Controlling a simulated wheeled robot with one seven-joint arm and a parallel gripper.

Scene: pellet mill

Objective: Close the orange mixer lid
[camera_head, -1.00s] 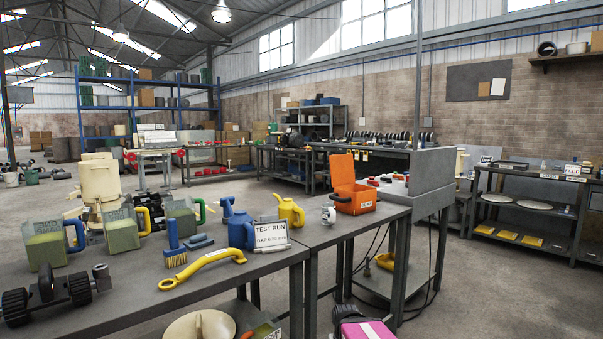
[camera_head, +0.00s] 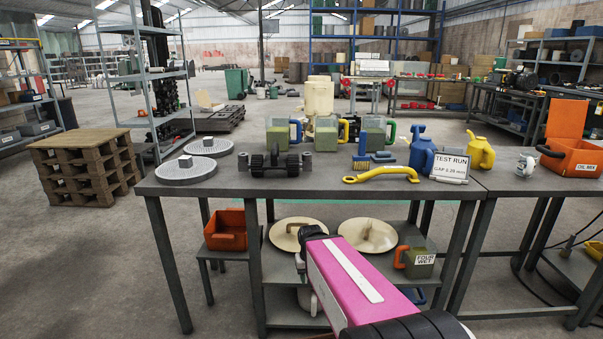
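An orange mixer box (camera_head: 573,158) stands on the right end of the workbench, near the right edge of the view. Its orange lid (camera_head: 567,118) is open, standing up at the back of the box. A small white label is on the box's front, and a dark curved handle (camera_head: 549,151) shows at its left side. My pink arm link reaches up from the bottom middle, in front of the bench and well left of the box. My gripper's fingers are not visible.
A yellow wrench-like tool (camera_head: 382,175) lies near the bench's front edge. Bench legs and a low shelf (camera_head: 290,309) are ahead; floor at left is open.

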